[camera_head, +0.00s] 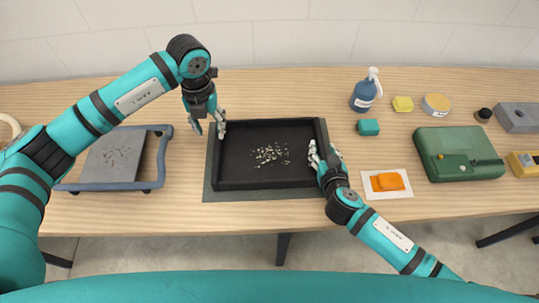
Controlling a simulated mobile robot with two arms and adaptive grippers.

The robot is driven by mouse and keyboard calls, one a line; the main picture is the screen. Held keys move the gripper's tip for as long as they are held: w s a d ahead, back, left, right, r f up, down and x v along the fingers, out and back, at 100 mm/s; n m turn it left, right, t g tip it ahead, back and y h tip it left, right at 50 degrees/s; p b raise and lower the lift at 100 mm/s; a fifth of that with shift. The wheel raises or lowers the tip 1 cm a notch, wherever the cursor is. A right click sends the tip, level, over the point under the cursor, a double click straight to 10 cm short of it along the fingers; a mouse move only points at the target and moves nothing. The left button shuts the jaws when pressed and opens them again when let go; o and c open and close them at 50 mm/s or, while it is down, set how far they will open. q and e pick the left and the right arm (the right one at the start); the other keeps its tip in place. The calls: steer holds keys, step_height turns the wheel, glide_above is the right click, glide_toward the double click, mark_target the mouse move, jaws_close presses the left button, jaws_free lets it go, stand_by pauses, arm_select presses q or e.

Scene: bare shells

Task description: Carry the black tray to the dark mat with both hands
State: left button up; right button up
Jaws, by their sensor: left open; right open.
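The black tray (267,183) rests on the table with pale scattered bits on its floor. The dark mat (290,194) lies under it, its edge showing along the front and left side. My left gripper (209,131) is open at the tray's upper left corner, fingers pointing down beside the left wall. My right gripper (325,156) is open at the tray's right wall, its fingers around or beside that wall; I cannot tell whether they touch it. No gripper holds anything.
An orange cloth (387,182) on a white sheet and a green case (457,167) lie further right.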

steer(key=shift+s, duration=0.25)
steer(key=v, duration=1.1)
steer(key=shift+s+r, duration=0.15)
steer(key=shift+s, duration=0.1)
arm_select(q)
steer(key=shift+r, duration=0.5)
